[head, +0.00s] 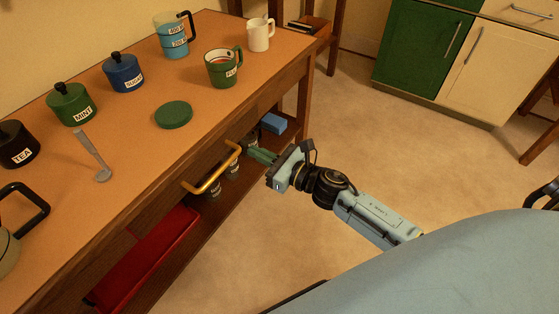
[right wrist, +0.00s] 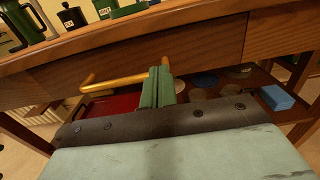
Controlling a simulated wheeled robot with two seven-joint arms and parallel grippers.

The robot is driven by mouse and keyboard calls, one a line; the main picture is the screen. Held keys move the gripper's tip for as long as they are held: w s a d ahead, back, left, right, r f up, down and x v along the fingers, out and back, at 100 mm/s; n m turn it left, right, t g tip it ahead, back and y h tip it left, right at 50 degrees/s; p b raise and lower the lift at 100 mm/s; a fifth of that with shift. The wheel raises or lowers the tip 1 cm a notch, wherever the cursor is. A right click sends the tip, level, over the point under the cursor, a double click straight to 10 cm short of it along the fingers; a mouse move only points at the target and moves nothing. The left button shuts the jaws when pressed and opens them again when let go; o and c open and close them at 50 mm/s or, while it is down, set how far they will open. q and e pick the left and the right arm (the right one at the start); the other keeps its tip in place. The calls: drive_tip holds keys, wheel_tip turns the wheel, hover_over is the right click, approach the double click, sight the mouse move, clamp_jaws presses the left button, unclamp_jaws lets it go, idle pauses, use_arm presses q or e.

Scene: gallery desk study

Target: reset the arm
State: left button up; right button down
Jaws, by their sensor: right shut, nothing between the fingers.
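My right gripper (head: 250,152) is shut and empty, its green fingers pressed together. It is in front of the wooden desk, by the far end of the brass drawer handle (head: 212,174). In the right wrist view the shut fingers (right wrist: 163,80) overlap the right end of the handle (right wrist: 115,83). I cannot tell whether they touch it. The drawer front (right wrist: 200,60) looks flush with the desk. My left gripper is not in view.
A red tray (head: 150,255) and a blue box (head: 273,122) sit on the lower shelf.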

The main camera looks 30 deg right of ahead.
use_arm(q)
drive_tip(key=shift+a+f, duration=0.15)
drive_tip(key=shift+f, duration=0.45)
use_arm(e)
drive_tip(key=v, duration=0.5)
drive_tip(key=shift+s+d, duration=0.15)
drive_tip(key=shift+s, duration=0.2)
